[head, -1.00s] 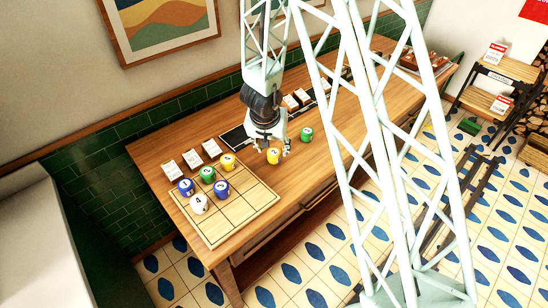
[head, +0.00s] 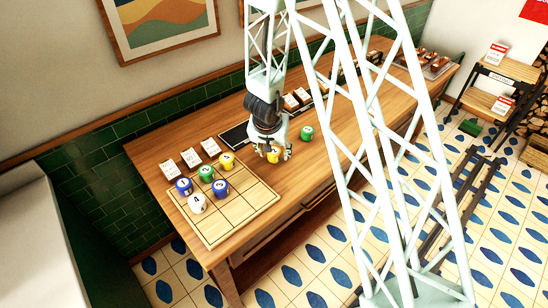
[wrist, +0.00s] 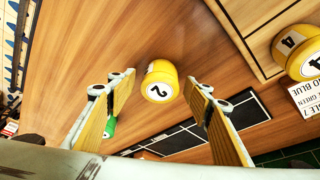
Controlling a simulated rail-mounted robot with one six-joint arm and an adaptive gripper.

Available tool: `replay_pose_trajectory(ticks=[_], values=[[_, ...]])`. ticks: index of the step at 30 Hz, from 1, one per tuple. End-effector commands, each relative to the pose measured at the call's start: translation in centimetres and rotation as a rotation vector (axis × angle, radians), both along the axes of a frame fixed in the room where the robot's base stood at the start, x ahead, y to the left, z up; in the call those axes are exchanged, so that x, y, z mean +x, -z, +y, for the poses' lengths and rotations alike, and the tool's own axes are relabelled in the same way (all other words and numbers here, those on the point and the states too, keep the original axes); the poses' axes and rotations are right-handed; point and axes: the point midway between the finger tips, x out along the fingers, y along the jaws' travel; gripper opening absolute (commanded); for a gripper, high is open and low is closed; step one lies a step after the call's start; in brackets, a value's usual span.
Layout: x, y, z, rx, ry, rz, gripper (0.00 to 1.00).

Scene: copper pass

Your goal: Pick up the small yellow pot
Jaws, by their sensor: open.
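A small yellow pot (head: 273,155) marked 2 stands on the wooden table, right of the gridded board. My gripper (head: 273,151) is directly above and around it in the head view, partly covering it. In the wrist view the yellow pot (wrist: 160,81) lies between and just beyond the two open fingers of my gripper (wrist: 152,97), with visible gaps on both sides. Another yellow pot (head: 227,160) stands on the board; it shows at the right of the wrist view (wrist: 298,50), marked 4.
The gridded board (head: 235,222) holds several blue, green, white and yellow pots. A green pot (head: 307,133) stands right of my gripper. White cards (head: 190,158) stand behind the board. A dark panel (head: 235,137) lies behind my gripper. Bare table lies in front.

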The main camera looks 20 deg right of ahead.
Motion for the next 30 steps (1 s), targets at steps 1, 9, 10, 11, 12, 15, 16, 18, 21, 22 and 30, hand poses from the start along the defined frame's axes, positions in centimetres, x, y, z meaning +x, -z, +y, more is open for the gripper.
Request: replay_pose_trajectory(ticks=[1,9,10,11,12,15,16,18,21,22,30], values=[[0.05,0.14,-0.03,0.0,0.0,0.0,0.47],[0.06,0.14,-0.03,0.0,0.001,0.0,0.47],[0.06,0.14,-0.03,0.0,0.001,0.0,0.47],[0.06,0.14,-0.03,0.0,0.0,0.0,0.47],[0.06,0.14,-0.03,0.0,0.0,0.0,0.47],[0.06,0.15,-0.02,0.0,0.0,0.0,0.47],[0.05,0.16,-0.03,0.0,0.0,0.0,0.47],[0.05,0.16,-0.02,0.0,0.0,0.0,0.47],[0.05,0.16,-0.03,0.0,0.0,0.0,0.38],[0.05,0.16,-0.03,0.0,0.0,0.0,0.36],[0.06,0.15,-0.02,0.0,0.0,0.0,0.18]])
